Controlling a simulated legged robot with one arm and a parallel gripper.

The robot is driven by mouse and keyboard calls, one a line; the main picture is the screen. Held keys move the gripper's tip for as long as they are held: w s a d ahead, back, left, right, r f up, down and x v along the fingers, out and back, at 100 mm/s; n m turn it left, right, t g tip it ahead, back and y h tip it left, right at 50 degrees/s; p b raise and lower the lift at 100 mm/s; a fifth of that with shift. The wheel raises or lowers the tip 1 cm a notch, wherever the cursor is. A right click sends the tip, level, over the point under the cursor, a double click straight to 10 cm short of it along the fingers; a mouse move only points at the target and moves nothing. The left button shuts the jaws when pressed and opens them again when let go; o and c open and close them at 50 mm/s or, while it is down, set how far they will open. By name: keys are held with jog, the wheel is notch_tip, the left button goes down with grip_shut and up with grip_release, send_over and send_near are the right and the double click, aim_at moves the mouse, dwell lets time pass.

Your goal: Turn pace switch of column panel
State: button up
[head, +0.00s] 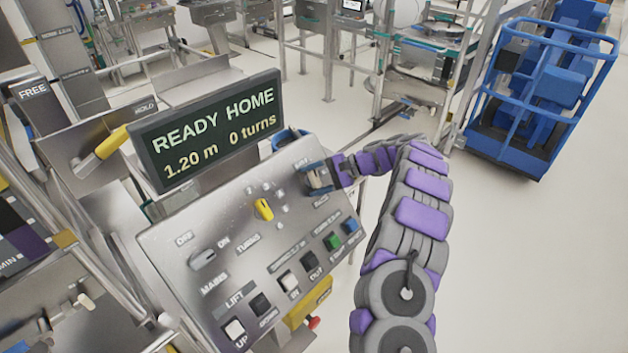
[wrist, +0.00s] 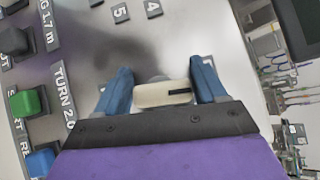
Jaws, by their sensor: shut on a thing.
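The column panel (head: 235,235) is a tilted metal plate with switches and buttons. The pace switch (wrist: 163,94) shows in the wrist view as a cream knob with a dark mark, between the two blue fingers of my gripper (wrist: 162,82). In the head view my gripper (head: 318,178) is at the panel's upper right corner and mostly covers this switch. The fingers are shut on its sides. The label near it is too small to read in the head view.
A dark display (head: 210,130) above the panel reads "READY HOME 1.20 m 0 turns". A yellow turns switch (head: 264,209) and a grey mains switch (head: 203,258) sit to the left. Green (head: 333,241) and blue (head: 350,226) buttons lie below my gripper. Open floor is right.

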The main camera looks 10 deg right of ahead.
jog(key=shift+f+n+g+h, duration=0.1)
jog(key=shift+n+g+h, duration=0.2)
jog(key=shift+n, duration=0.4)
jog(key=shift+s, duration=0.1)
jog(key=o, duration=1)
jog(key=shift+c, duration=0.2)
jog(key=p+v, duration=0.4)
jog(key=v, duration=1.3)
jog(key=shift+d+r, duration=0.2)
jog(key=shift+r, duration=0.05)
